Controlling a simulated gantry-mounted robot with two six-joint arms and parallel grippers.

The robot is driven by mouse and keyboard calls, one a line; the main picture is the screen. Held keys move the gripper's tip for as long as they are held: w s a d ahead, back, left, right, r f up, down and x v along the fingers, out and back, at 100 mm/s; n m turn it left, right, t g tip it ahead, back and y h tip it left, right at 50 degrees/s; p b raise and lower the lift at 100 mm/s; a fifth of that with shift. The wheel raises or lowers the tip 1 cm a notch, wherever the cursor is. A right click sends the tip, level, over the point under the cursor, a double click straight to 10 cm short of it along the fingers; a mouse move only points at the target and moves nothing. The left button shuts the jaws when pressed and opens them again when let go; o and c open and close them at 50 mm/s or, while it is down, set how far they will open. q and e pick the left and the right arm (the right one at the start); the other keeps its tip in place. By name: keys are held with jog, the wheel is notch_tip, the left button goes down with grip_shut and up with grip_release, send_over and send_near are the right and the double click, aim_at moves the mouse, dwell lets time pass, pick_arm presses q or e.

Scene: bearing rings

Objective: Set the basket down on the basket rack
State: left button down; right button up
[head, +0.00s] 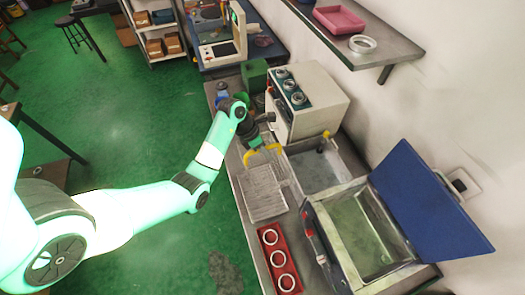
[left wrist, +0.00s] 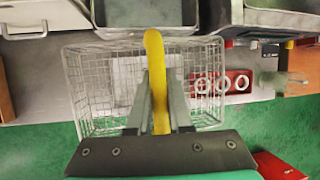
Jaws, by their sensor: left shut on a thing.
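The basket (head: 263,192) is a wire-mesh box with a yellow handle (head: 276,152). My left gripper (head: 262,148) is shut on this handle, above the basket. In the left wrist view the handle (left wrist: 154,50) stands between the two fingers (left wrist: 158,105), and the mesh basket (left wrist: 88,90) spreads out below. The basket appears empty and lies over the metal counter, beside the sink. I cannot tell whether it touches the surface beneath. No basket rack can be made out clearly. My right gripper is in neither view.
A red tray with white rings (head: 269,238) lies on the counter near the basket. To the right are a sink (head: 312,178) and an open basin (head: 342,222) with a raised blue lid (head: 425,200). A box with dials (head: 325,98) stands behind. The green floor (head: 120,140) is left.

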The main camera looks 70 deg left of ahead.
aim_at(265, 175)
pick_arm(q)
jog(key=shift+s+d+f+b, duration=0.2)
jog(key=shift+f+b, duration=1.2)
jog(key=shift+f, duration=1.95)
jog(key=shift+s+d+f+b, duration=0.2)
jog(key=shift+f+b, duration=1.2)
jog(key=shift+f, duration=1.9)
jog(key=shift+s+d+f+b, duration=0.2)
jog(key=shift+f+b, duration=1.2)
jog(key=shift+f, duration=1.95)
jog(key=shift+f, duration=0.15)
jog(key=c, duration=0.8)
grip_release()
jog(key=shift+o, duration=0.2)
